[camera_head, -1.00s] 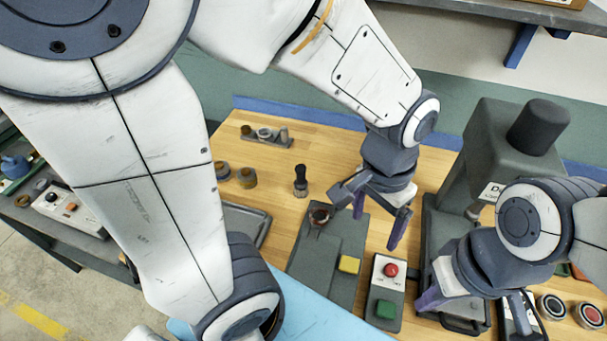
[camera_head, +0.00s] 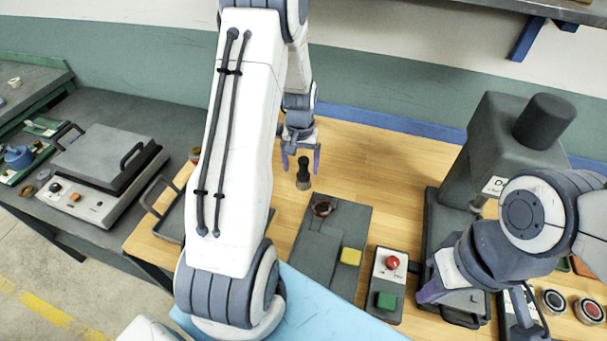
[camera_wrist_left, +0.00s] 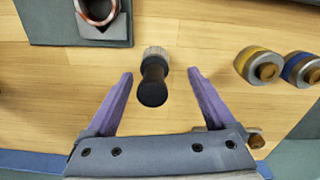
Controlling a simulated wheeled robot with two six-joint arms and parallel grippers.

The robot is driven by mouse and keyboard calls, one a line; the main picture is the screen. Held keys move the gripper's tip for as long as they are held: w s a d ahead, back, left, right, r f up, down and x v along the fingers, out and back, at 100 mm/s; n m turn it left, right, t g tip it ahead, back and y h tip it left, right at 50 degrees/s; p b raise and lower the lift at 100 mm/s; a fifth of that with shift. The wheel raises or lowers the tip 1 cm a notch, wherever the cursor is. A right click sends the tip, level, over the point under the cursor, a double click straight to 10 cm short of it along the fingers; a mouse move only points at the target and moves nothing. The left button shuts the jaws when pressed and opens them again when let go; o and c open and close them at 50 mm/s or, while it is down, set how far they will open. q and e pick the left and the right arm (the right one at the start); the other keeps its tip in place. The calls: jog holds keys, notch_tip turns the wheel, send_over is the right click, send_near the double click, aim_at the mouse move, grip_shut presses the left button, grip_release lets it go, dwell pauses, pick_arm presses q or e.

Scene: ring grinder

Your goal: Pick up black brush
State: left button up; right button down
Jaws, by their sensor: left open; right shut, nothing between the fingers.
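The black brush (camera_head: 304,172) stands upright on the wooden table, behind the grey plate. In the left wrist view the black brush (camera_wrist_left: 153,82) lies between the open purple fingers, with its dark handle end nearest the camera and its pale base beyond. My left gripper (camera_head: 301,164) is open and empty, its fingertips to either side of the brush with visible gaps. The left gripper also shows in the left wrist view (camera_wrist_left: 160,74). My right gripper (camera_head: 425,292) is at the right, over the press area, partly hidden by its own arm.
A press (camera_head: 508,145) stands at right. Two ringed cylinders (camera_wrist_left: 259,65) (camera_wrist_left: 301,70) stand near the brush.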

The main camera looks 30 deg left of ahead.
aim_at(304, 177)
pick_arm(q)
jog(key=f+p, duration=0.1)
jog(key=f, duration=0.1)
jog(key=f+p, duration=0.1)
jog(key=f, duration=0.1)
jog(key=shift+w+d, duration=0.15)
jog(key=shift+d, duration=0.25)
jog(key=shift+f, duration=0.65)
grip_shut()
jog(key=shift+r, duration=0.1)
